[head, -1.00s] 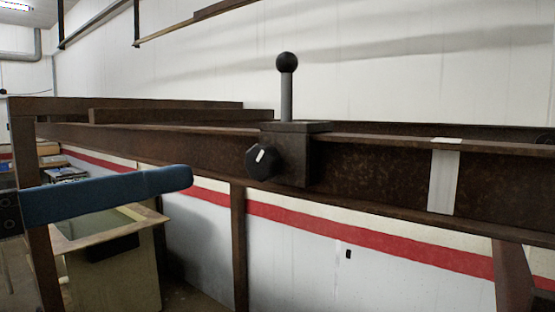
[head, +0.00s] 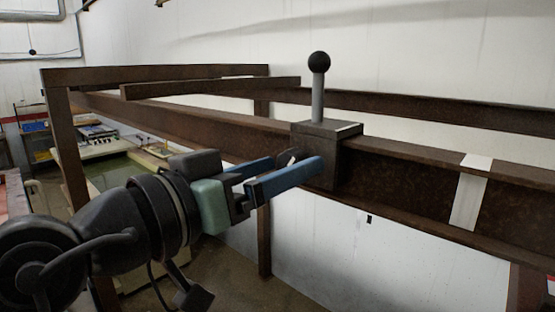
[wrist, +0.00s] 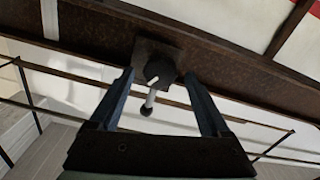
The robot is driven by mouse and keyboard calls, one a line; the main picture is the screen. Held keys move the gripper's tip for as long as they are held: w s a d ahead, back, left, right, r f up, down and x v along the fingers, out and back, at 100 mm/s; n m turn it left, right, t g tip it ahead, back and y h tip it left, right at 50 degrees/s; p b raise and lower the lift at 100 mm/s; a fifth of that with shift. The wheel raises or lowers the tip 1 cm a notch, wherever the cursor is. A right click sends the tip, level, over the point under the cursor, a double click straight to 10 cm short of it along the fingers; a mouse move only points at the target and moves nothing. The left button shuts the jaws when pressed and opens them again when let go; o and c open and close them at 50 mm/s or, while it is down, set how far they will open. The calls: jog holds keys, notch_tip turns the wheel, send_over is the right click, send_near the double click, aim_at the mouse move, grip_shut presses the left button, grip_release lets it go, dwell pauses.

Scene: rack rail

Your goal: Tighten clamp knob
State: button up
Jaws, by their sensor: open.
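The clamp (head: 340,160) is a dark, rusty block on the rail, with a grey lever (head: 318,97) topped by a black ball standing upright. Its black faceted knob (head: 284,157) faces me, partly hidden by my fingers in the head view. In the wrist view the knob (wrist: 160,70) shows a pale mark, and the lever and ball hang below it in the picture. My gripper (head: 297,162) is open, its two blue fingers to either side of the knob. In the wrist view (wrist: 158,78) a gap shows between the knob and each finger; contact is not visible.
The rusty rail (head: 410,190) runs across the view, with a white strip (head: 469,200) right of the clamp. Other beams (head: 160,73) and posts frame the left and back. A cluttered bench (head: 105,147) stands at far left.

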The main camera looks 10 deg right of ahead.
grip_shut()
dwell(0.3)
jog(key=shift+f+m+b, duration=0.1)
jog(key=shift+m+b, duration=0.2)
jog(key=shift+b, duration=0.35)
jog(key=m+b, duration=0.7)
jog(key=b, duration=0.1)
jog(key=shift+s+b, duration=0.15)
jog(key=shift+b, duration=0.25)
